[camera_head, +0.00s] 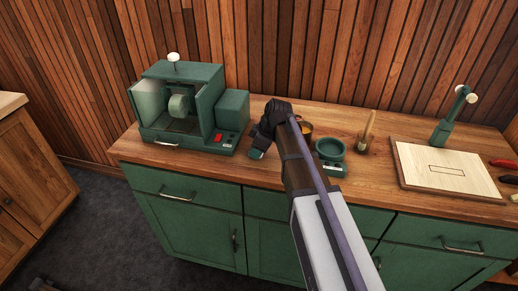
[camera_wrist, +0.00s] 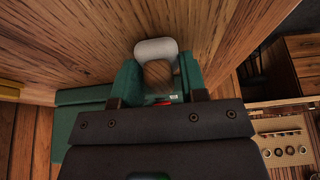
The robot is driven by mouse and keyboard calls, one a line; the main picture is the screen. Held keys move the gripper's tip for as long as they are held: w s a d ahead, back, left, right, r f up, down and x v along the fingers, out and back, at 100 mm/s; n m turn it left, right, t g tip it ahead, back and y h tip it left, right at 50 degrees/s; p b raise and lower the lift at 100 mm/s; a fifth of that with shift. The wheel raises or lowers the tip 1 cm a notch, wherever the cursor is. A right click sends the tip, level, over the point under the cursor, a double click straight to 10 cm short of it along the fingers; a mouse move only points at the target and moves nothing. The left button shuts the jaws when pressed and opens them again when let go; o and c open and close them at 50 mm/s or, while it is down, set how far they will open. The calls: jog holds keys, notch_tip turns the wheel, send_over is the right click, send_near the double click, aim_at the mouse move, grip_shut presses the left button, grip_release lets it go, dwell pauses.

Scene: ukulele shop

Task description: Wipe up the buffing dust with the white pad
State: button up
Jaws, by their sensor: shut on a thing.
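My gripper (camera_head: 263,146) is over the workbench, just right of the green buffing machine (camera_head: 182,105). In the wrist view my gripper (camera_wrist: 158,80) is shut on the white pad (camera_wrist: 155,48), a pale rounded piece with a brown wooden grip between the green fingertips. The pad is not distinguishable in the head view, where my gripper and arm cover that area. The machine has an open front with a wheel inside, and a red switch on its base. I cannot make out any buffing dust in either view.
An amber dish (camera_head: 305,128) is partly hidden. A plank wall (camera_head: 330,50) closes the back.

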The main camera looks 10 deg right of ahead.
jog(key=shift+r+p, duration=2.75)
jog(key=shift+r, duration=0.2)
notch_tip(320, 180, up, 3)
jog(key=p, duration=0.3)
jog(key=shift+r, duration=0.15)
jog(key=shift+f, duration=0.2)
jog(key=shift+r, duration=0.1)
